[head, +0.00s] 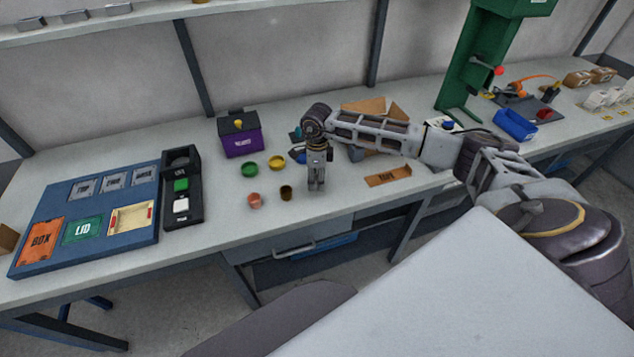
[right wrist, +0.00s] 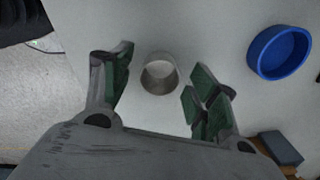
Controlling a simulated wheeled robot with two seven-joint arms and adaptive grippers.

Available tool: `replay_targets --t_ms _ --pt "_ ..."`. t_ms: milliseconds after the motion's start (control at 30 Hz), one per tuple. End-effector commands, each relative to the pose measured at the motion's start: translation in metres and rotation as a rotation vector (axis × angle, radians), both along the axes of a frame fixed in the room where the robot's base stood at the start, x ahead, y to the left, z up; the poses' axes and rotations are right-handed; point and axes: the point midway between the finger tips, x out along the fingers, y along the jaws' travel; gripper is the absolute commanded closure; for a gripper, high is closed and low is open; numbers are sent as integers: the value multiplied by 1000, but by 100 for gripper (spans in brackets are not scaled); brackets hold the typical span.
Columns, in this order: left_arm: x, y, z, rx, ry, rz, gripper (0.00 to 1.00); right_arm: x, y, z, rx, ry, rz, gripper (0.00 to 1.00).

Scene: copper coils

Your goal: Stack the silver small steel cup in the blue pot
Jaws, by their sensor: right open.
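The silver small steel cup (right wrist: 159,73) stands on the pale table between the open fingers of my right gripper (right wrist: 160,84) in the right wrist view. The fingers do not appear to touch it. The blue pot (right wrist: 279,52) is a round, shallow, empty vessel to the right of the cup in that view. In the head view my right gripper (head: 316,186) points down over the table, and the blue pot (head: 298,157) shows only partly behind it. I cannot make out the cup in the head view; the gripper likely covers it. My left gripper is not in view.
Green (head: 249,168), yellow (head: 277,162), pink (head: 254,201) and dark brown (head: 286,193) pots stand left of my right gripper. A purple box (head: 239,134) is behind them. A brown tape piece (head: 388,176) lies to the right. A blue tray board (head: 146,252) covers the left end.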

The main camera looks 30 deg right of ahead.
Motion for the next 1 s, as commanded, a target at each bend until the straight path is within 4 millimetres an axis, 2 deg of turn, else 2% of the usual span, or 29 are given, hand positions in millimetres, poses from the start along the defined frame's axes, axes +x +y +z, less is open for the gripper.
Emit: replay_targets --t_ms 300,700,1000 --pt "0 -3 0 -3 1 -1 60 0 0 0 0 0 0 41" --pt "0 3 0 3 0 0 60 0 0 0 0 0 0 88" --pt "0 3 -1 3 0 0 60 0 0 2 -1 -1 0 88"
